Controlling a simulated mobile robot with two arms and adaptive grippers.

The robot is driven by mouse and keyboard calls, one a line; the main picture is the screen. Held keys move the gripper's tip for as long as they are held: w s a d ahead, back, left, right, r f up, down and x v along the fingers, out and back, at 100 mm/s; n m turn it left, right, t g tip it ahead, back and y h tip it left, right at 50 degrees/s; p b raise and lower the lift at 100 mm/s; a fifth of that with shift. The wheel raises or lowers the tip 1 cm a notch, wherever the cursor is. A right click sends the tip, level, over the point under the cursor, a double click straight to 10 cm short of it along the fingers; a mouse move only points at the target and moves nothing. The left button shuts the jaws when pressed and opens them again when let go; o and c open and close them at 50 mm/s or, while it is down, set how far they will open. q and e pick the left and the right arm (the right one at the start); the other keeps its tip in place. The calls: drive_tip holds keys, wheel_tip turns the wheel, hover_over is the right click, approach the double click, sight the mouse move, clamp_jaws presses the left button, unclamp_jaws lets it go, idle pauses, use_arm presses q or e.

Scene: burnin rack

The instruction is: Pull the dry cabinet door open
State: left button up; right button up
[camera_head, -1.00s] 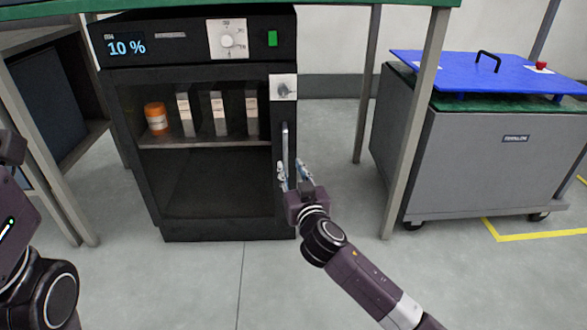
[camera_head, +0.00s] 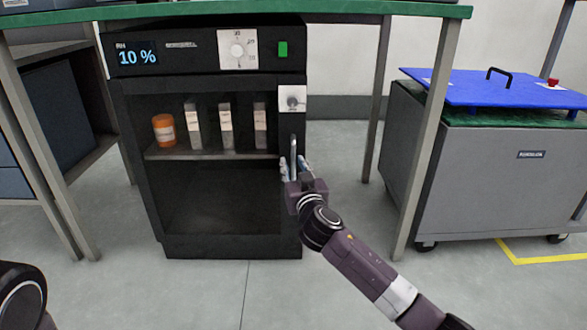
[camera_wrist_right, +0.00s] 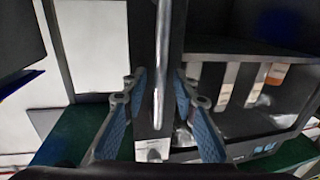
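The black dry cabinet (camera_head: 205,88) stands under the green-topped table, its display reading 10 %. Its dark glass door (camera_head: 215,195) looks shut, flush with the front. The vertical metal handle (camera_head: 294,150) is on the door's right side, below a small plate with a knob (camera_head: 292,99). My right gripper (camera_head: 296,166) is at the lower part of the handle. In the right wrist view the gripper (camera_wrist_right: 163,95) is open, with a blue-padded finger on each side of the handle bar (camera_wrist_right: 162,50) and gaps visible. My left gripper is out of view.
An orange jar (camera_head: 164,130) and several labelled boxes stand on the shelf behind the glass. Table legs (camera_head: 430,140) flank the cabinet. A grey wheeled cart (camera_head: 480,180) with a blue lid stands to the right. The floor in front is clear.

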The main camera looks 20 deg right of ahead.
drive_tip(key=shift+c, duration=0.3)
clamp_jaws()
